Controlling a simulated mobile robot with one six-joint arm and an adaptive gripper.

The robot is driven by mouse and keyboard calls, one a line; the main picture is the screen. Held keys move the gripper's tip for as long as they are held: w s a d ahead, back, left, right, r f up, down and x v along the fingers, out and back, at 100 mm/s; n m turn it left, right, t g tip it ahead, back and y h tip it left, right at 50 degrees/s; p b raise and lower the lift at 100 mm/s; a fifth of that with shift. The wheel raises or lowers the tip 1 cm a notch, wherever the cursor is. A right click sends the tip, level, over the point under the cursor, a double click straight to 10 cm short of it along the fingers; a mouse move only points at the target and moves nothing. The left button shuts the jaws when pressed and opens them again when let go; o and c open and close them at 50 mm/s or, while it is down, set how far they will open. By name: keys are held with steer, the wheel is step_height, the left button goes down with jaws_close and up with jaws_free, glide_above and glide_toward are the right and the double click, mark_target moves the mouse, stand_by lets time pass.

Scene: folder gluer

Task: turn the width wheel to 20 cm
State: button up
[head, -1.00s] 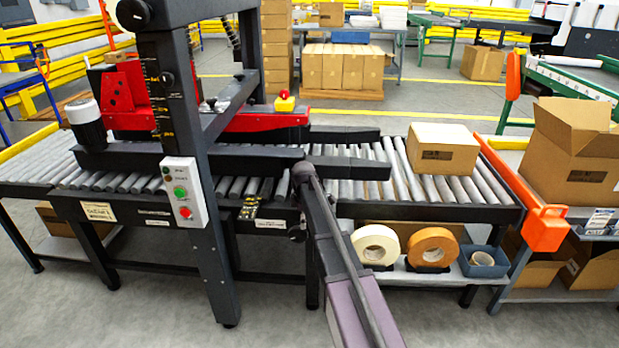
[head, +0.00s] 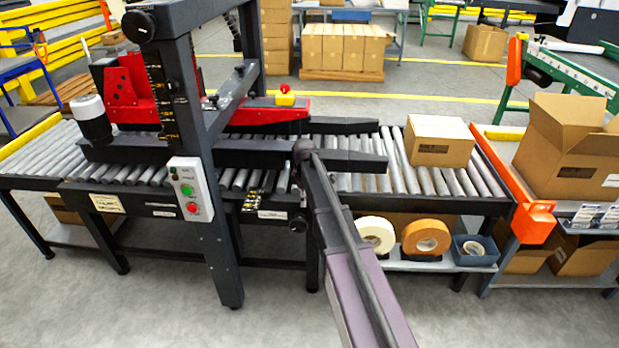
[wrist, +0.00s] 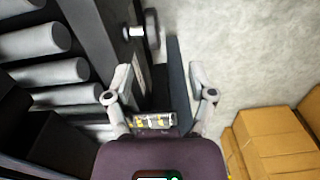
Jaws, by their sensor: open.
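In the wrist view a dark round wheel (wrist: 152,30) with a pale stub stands at top centre, beyond the fingertips. My gripper (wrist: 160,78) is open and empty, its fingers apart and pointing towards the wheel's side of the frame. A plate with yellow marks (wrist: 155,121) shows between the finger bases; its reading is too small to tell. The gripper is not distinguishable in the head view.
The roller conveyor (head: 487,205) carries a closed carton (head: 440,141). A control box (head: 190,190) is on the machine's front post. Tape rolls (head: 426,237) sit on the lower shelf. Brown cartons (wrist: 268,143) are at lower right in the wrist view. Grey floor is clear in front.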

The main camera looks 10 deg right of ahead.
steer(key=s+a+r+m+p, duration=0.1)
steer(key=s+r+m+p, duration=0.4)
steer(key=s+r+p, duration=0.6)
step_height(320, 180, up, 4)
steer(key=p, duration=0.3)
steer(key=shift+s+f+m, duration=0.2)
steer(key=shift+s+m, duration=0.05)
steer(key=shift+m, duration=0.15)
steer(key=shift+s+a, duration=0.1)
steer(key=s+a+m, duration=0.1)
steer(key=s+m, duration=0.6)
steer(key=s, duration=0.8)
steer(key=shift+m, duration=0.4)
steer(key=shift+c, duration=1)
steer(key=shift+d, duration=0.15)
